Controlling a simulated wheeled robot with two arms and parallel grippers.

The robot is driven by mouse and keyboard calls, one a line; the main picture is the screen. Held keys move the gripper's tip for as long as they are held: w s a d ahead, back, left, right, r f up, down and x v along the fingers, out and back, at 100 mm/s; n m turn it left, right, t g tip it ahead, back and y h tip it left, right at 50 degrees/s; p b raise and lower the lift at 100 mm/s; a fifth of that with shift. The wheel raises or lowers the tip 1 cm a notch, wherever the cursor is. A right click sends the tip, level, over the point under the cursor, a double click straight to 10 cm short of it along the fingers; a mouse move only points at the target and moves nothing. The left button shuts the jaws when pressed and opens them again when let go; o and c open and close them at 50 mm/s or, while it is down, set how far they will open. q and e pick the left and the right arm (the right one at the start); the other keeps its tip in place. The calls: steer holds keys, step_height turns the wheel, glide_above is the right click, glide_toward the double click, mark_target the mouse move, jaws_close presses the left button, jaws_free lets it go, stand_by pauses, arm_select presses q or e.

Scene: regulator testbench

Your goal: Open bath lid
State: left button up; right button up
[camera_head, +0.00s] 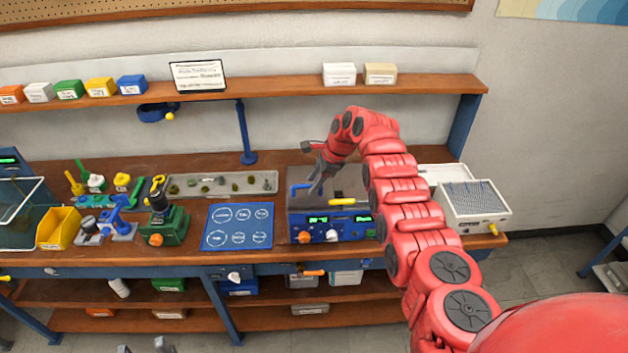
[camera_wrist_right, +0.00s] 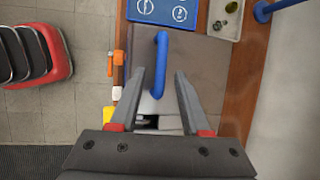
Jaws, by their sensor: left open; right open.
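The bath (camera_head: 330,222) is a grey box with a blue front panel, green displays and knobs, on the bench. Its grey lid (camera_wrist_right: 200,65) looks flat and closed. A blue bar handle (camera_head: 299,187) stands on the lid, and a yellow handle (camera_head: 343,202) is near the front. My right gripper (camera_head: 317,183) is open above the lid, beside the blue handle. In the right wrist view the blue handle (camera_wrist_right: 161,62) runs between the open fingers, and I cannot tell if they touch it. My left gripper (camera_head: 143,347) is open at the bottom edge, mostly cut off and empty.
A blue mat with circles (camera_head: 238,227) lies left of the bath. The shelf (camera_head: 260,88) runs above the bench.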

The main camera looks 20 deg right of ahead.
jaws_close()
stand_by(1.3)
